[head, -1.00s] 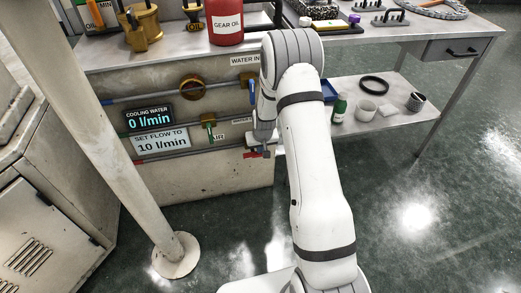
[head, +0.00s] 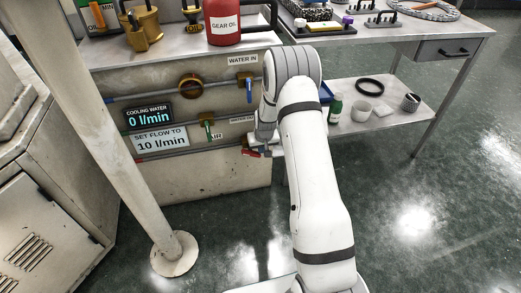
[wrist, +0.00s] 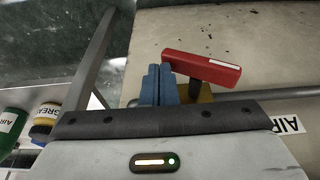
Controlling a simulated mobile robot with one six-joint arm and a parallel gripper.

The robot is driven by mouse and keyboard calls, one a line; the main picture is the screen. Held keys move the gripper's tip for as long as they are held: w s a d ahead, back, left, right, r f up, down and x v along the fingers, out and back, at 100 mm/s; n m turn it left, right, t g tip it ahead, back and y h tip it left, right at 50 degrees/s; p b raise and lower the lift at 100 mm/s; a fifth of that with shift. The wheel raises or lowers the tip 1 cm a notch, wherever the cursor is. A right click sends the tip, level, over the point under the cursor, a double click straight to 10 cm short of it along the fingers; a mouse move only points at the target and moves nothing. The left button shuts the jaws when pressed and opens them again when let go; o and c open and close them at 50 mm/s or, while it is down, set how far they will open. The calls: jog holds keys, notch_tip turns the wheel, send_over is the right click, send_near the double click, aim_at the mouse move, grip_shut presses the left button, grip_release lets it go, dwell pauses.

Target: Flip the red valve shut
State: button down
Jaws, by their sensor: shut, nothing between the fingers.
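The red valve's lever (wrist: 202,67) is a flat red handle with a pale label, on a dark stem over a brass body (wrist: 205,96). In the wrist view it lies nearly along the grey pipe (wrist: 270,93), slightly tilted. In the head view the red lever (head: 251,154) shows low on the panel, partly hidden by my arm. My gripper's blue fingers (wrist: 160,84) are shut with nothing between them. They are right beside the lever's left end in the wrist view; I cannot tell if they touch it.
A blue-handled valve (head: 249,91) and a green-handled valve (head: 208,128) sit on the same panel (head: 225,175). The display (head: 149,116) reads 0 l/min, above a sign (head: 161,139) for 10 l/min. A shelf (head: 350,124) with bottles is to the right. A post (head: 115,130) stands at left.

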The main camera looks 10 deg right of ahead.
jog(key=f, duration=0.1)
jog(key=f+b, duration=0.2)
jog(key=shift+d, duration=0.25)
jog(key=shift+r, duration=0.1)
dwell(1.5)
